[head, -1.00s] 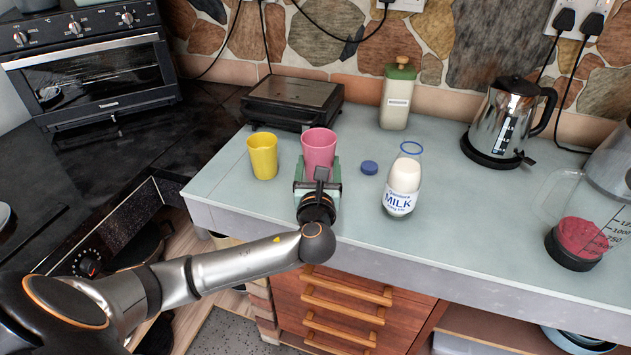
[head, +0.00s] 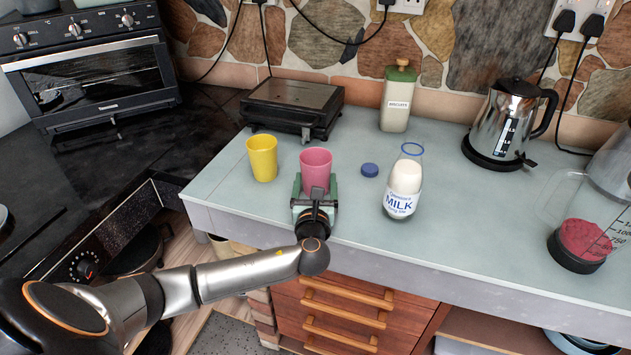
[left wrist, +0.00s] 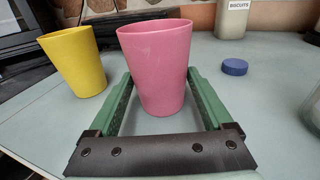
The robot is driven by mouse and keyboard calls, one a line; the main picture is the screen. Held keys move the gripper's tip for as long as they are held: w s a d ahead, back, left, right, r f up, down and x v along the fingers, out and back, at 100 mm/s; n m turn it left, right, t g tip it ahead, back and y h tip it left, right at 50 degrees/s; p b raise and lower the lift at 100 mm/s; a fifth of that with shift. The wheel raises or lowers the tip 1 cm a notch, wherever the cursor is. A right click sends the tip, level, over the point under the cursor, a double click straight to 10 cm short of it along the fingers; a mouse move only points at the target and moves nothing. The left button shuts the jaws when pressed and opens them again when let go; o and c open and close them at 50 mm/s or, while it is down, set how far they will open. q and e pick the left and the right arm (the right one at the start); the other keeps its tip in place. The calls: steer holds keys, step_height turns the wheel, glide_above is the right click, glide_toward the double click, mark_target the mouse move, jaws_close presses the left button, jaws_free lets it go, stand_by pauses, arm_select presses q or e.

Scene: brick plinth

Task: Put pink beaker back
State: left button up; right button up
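The pink beaker (head: 316,168) is upright at the front left part of the counter, right of and nearer than the yellow beaker (head: 262,158). My left gripper (head: 315,186) reaches in from the front, its green fingers on both sides of the pink beaker. In the left wrist view the pink beaker (left wrist: 157,70) stands between the fingertips, which meet its sides, and the yellow beaker (left wrist: 75,62) is apart on the left. Whether the pink beaker's base touches the counter I cannot tell. My right gripper is not in view.
On the counter (head: 440,240) a milk bottle (head: 402,190) and a blue cap (head: 370,170) are right of the pink beaker. The front middle is clear.

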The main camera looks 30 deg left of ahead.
arm_select(q)
steer(key=shift+o, duration=1)
steer(key=shift+r, duration=0.2)
steer(key=v, duration=1.2)
